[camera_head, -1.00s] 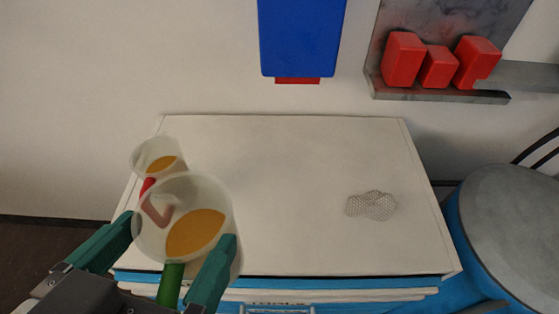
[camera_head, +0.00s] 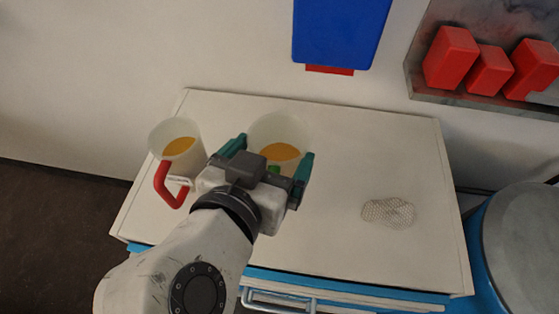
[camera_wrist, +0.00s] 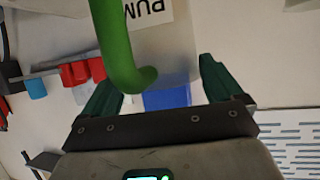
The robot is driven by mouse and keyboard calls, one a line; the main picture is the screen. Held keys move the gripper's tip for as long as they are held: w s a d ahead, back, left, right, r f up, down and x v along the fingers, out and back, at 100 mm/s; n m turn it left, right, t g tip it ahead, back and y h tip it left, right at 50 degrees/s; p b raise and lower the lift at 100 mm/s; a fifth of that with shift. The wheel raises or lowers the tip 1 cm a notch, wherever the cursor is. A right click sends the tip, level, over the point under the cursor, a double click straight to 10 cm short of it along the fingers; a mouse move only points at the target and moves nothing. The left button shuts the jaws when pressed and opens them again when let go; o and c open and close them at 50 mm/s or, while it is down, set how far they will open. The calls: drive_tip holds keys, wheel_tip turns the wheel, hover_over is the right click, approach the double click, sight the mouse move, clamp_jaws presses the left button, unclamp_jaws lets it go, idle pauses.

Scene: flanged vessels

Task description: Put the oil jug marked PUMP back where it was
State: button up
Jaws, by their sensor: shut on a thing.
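The jug marked PUMP (camera_head: 280,128) is translucent white with amber oil inside and a green handle (camera_wrist: 113,45). Part of its label, "PUM", shows in the wrist view (camera_wrist: 148,10). My gripper (camera_head: 270,153) is shut on it, with teal fingers on either side of the body; they also show in the wrist view (camera_wrist: 158,80). The jug is upright over the middle-left of the white cabinet top (camera_head: 330,200); I cannot tell whether its base touches. A second jug (camera_head: 177,142), with amber oil and a red handle (camera_head: 166,188), stands to its left.
A crumpled grey mesh (camera_head: 388,212) lies on the right of the cabinet top. The top between it and the held jug is clear. A blue box (camera_head: 340,30) hangs on the wall behind. Red blocks (camera_head: 450,58) sit on a wall shelf. A blue drum (camera_head: 525,240) stands at right.

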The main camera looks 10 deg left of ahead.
drive_tip(key=shift+w+d+f, duration=0.25)
drive_tip(key=shift+w+f, duration=0.2)
drive_tip(key=shift+f, duration=0.2)
drive_tip(key=shift+w+d+f, duration=0.2)
drive_tip(key=shift+w+f, duration=0.25)
drive_tip(key=shift+f, duration=0.15)
drive_tip(key=shift+w+f+p, duration=0.1)
drive_tip(key=shift+f+p, duration=0.45)
drive_tip(key=shift+f, duration=1.15)
drive_tip(key=shift+f, duration=0.15)
drive_tip(key=o, duration=0.8)
